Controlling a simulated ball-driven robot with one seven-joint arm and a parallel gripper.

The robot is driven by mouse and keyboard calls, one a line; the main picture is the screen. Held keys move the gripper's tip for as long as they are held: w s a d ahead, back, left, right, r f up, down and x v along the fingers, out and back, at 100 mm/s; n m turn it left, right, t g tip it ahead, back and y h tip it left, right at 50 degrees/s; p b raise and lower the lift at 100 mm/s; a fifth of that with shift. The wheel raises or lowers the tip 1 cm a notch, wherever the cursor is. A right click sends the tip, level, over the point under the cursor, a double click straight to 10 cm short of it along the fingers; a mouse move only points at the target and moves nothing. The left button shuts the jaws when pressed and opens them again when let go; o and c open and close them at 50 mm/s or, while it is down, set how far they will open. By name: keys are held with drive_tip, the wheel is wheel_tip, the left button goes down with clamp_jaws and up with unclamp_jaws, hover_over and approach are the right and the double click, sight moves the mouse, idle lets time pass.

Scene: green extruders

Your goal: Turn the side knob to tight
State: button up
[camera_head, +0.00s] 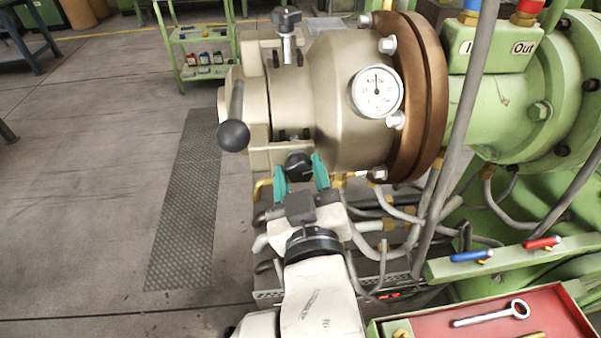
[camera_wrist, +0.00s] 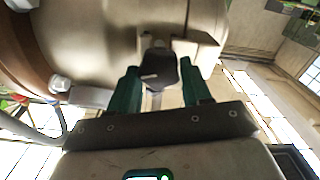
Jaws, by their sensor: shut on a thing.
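The side knob (camera_head: 298,165) is a black lobed knob low on the side of the beige extruder head (camera_head: 345,80). My gripper (camera_head: 300,178) has teal fingers, one on each side of this knob, and is shut on it. In the wrist view the knob (camera_wrist: 158,70) sits between the two dark green fingers (camera_wrist: 165,88), with its stem running into the beige housing. A small light mark shows on the knob's face there. A second black knob (camera_head: 286,20) stands on top of the head, and a black ball-ended lever (camera_head: 234,134) is at its left.
A pressure gauge (camera_head: 377,92) and a brown bolted flange (camera_head: 425,95) lie right of the knob. Grey hoses (camera_head: 400,210) hang below and to the right. A red tray (camera_head: 490,318) with a wrench (camera_head: 492,314) is at lower right. The floor at left is clear.

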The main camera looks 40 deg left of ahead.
drive_tip(key=m, duration=0.5)
drive_tip(key=shift+w+d+m, duration=0.1)
drive_tip(key=shift+m, duration=0.2)
drive_tip(key=m+b, duration=0.1)
drive_tip(key=m, duration=0.4)
drive_tip(key=shift+w, duration=0.1)
drive_tip(key=m, duration=0.6)
drive_tip(key=shift+d+f+b, duration=0.1)
drive_tip(key=shift+f+b, duration=0.05)
drive_tip(key=shift+b, duration=0.2)
drive_tip(key=m, duration=0.4)
drive_tip(key=shift+f+m+b, duration=0.1)
drive_tip(key=shift+m+b, duration=0.2)
drive_tip(key=shift+b, duration=0.05)
drive_tip(key=shift+w, duration=0.1)
drive_tip(key=o, duration=1.1)
drive_tip(key=shift+c, duration=0.2)
